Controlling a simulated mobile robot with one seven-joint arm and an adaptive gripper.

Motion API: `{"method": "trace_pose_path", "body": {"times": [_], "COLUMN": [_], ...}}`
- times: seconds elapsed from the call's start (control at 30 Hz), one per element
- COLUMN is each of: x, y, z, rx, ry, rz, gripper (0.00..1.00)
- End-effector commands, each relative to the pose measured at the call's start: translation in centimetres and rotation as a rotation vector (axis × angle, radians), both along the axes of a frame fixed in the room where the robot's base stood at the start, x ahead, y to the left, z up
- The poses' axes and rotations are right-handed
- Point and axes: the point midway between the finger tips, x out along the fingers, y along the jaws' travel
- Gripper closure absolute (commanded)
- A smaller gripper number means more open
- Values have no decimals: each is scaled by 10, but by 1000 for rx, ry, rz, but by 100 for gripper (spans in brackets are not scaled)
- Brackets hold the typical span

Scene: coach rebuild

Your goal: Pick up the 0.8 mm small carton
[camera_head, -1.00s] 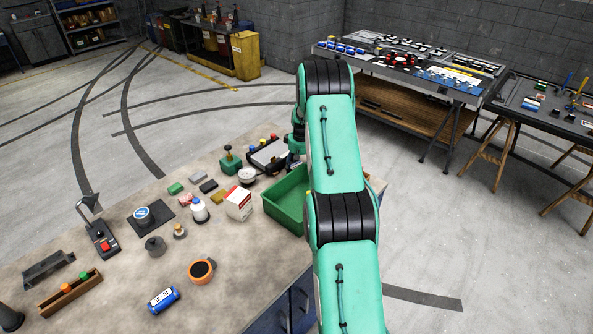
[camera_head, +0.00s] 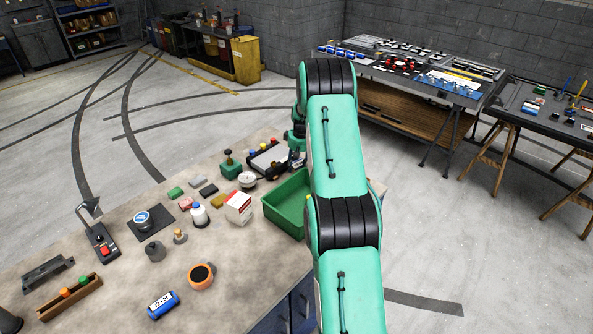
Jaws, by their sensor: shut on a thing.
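My gripper (camera_head: 284,169) shows in part beside my arm, low over the far right of the bench, by the black device with coloured knobs. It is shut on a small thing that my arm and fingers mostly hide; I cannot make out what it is. A white and red carton (camera_head: 239,207) stands upright on the bench, left of the green bin and apart from my gripper. No 0.8 mm label is readable on anything.
The green bin (camera_head: 270,211) stands right of the white and red carton, partly behind my arm. A black device (camera_head: 266,161), a green-based part (camera_head: 231,166), a white bottle (camera_head: 199,214) and several small blocks crowd the bench.

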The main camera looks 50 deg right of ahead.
Motion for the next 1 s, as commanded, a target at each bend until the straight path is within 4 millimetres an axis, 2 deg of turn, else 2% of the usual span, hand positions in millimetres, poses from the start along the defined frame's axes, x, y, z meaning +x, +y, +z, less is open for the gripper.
{"method": "trace_pose_path", "body": {"times": [0.03,0.2,0.4,1.0], "x": [1,1,0,0], "y": [-1,-1,0,0], "z": [10,37,57,62], "rx": [-3,-1,-1,0], "ry": [-3,-2,-1,0], "rz": [0,0,0,0], "gripper": [90,90,90,90]}}
